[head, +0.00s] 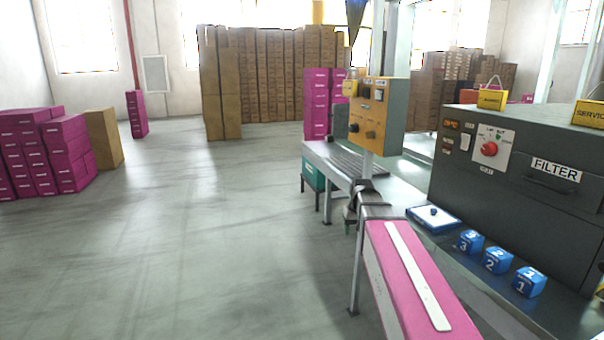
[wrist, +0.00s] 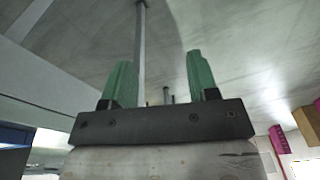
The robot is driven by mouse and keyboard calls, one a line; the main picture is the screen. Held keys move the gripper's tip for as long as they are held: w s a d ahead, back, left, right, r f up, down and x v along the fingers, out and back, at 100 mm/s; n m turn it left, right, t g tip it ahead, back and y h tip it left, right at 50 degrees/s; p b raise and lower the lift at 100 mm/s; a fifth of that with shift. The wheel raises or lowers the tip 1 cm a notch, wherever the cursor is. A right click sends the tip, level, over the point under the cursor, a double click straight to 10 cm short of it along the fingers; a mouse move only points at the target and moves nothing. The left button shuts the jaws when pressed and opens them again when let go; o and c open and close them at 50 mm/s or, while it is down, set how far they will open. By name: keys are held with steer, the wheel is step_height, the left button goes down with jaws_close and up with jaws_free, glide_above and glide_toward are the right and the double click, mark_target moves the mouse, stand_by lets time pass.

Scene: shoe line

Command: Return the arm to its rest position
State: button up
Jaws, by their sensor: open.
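My gripper (wrist: 159,68) shows in the wrist view with its two green fingers spread apart. Nothing is between them. Grey floor (wrist: 240,55) lies behind the fingers, with a thin grey post (wrist: 140,45) seen between them. I cannot make out my gripper clearly in the head view.
A conveyor line (head: 345,165) with a yellow control box (head: 378,115) runs at the right, beside a dark machine (head: 520,190) marked FILTER. Blue numbered blocks (head: 497,260) sit before it. Pink boxes (head: 45,150) stand at left. The floor (head: 190,240) at centre left is clear.

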steer(key=s+f+g, duration=0.1)
steer(key=s+f, duration=1.5)
steer(key=s, duration=0.1)
steer(key=shift+s+a+m, duration=0.3)
steer(key=shift+a+m, duration=0.05)
steer(key=shift+m, duration=0.05)
stand_by(0.9)
